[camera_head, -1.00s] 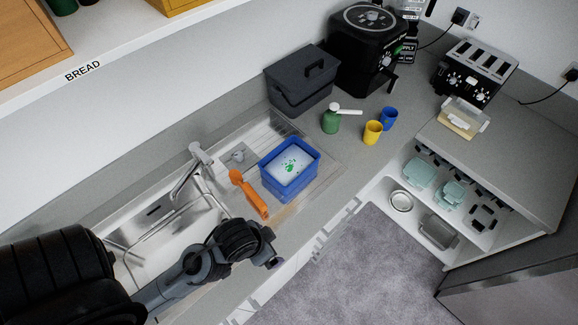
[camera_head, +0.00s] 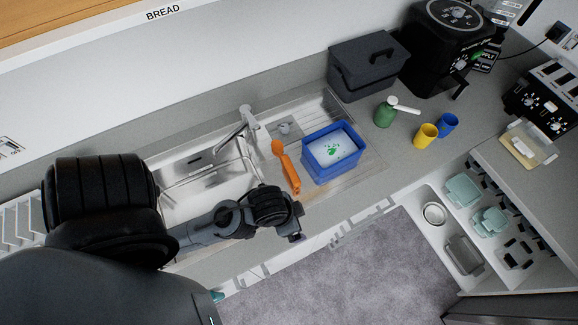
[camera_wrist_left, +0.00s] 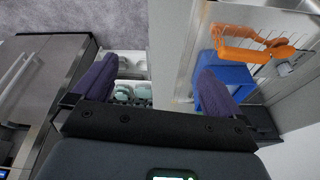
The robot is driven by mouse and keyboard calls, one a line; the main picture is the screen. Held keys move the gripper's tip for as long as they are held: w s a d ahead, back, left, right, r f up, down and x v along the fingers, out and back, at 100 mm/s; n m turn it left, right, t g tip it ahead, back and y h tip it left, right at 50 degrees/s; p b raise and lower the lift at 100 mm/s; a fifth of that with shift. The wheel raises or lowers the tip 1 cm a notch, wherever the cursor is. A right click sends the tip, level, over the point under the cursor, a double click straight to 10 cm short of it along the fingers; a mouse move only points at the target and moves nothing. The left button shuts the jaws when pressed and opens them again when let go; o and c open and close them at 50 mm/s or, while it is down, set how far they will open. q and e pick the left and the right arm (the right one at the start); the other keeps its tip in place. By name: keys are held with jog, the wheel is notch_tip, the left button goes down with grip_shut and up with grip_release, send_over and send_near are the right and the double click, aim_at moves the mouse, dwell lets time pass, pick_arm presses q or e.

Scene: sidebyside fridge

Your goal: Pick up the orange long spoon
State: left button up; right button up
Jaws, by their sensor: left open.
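The orange long spoon (camera_head: 287,166) lies on the steel drainer between the sink basin and the blue tub, its handle toward the counter's front edge. It also shows in the left wrist view (camera_wrist_left: 250,46), at the upper right beyond one finger. My left gripper (camera_head: 296,230) is near the counter's front edge, just in front of the spoon's handle end and apart from it. In the left wrist view its two purple fingers (camera_wrist_left: 158,76) stand wide apart with nothing between them. My right gripper is not in view.
The blue tub (camera_head: 331,154) stands close to the right of the spoon. The faucet (camera_head: 246,120) and sink (camera_head: 205,185) are to its left. A dark lidded box (camera_head: 367,66), green bottle (camera_head: 384,113) and yellow cup (camera_head: 425,135) stand farther right. Floor is open in front.

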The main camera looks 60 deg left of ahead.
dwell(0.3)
pick_arm(q)
jog(key=c, duration=0.8)
jog(key=shift+o, duration=0.2)
